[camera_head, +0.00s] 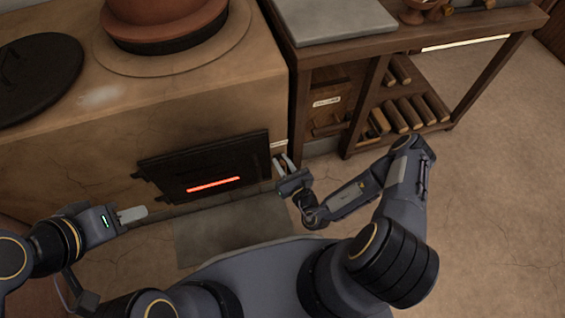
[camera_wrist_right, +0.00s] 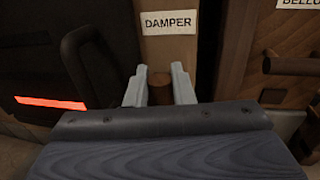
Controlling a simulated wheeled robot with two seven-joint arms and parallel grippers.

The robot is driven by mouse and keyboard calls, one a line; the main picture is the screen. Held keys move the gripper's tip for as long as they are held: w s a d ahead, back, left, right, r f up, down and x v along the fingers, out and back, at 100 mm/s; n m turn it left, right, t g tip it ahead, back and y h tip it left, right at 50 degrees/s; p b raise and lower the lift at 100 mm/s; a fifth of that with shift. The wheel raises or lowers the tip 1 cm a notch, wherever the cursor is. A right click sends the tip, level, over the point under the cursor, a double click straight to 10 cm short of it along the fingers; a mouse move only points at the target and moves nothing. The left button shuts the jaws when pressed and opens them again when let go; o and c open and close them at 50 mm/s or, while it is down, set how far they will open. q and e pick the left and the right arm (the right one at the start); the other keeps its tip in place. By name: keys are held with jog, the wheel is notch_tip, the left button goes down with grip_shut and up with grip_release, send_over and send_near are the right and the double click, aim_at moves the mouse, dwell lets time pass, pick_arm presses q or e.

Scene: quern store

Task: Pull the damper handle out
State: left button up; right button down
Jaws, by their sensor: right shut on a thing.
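The damper handle (camera_wrist_right: 160,91) is a brown wooden knob below a white label (camera_wrist_right: 168,22) reading DAMPER, on a tan stove face. In the right wrist view the two pale fingers of my right gripper (camera_wrist_right: 160,93) stand on either side of it, shut on it. In the head view my right gripper (camera_head: 286,163) is at the stove's right front corner, where the fingers mostly hide the handle. My left gripper (camera_head: 133,214) is at the lower left, in front of the stove and away from the handle; its finger gap does not show.
A black firebox door (camera_head: 205,165) with a glowing red slot is left of the handle. A wooden workbench (camera_head: 400,52) with shelved wooden rolls stands to the right. A grey slab (camera_head: 230,232) lies on the floor before the stove. Open floor (camera_head: 495,170) lies at right.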

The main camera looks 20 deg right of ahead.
jog(key=shift+s, duration=0.1)
jog(key=a+p+v, duration=0.1)
jog(key=p+v, duration=0.2)
jog(key=v, duration=0.5)
jog(key=shift+s+a, duration=0.25)
jog(key=shift+f, duration=0.1)
jog(key=c, duration=1.3)
grip_release()
jog(key=shift+s, duration=0.1)
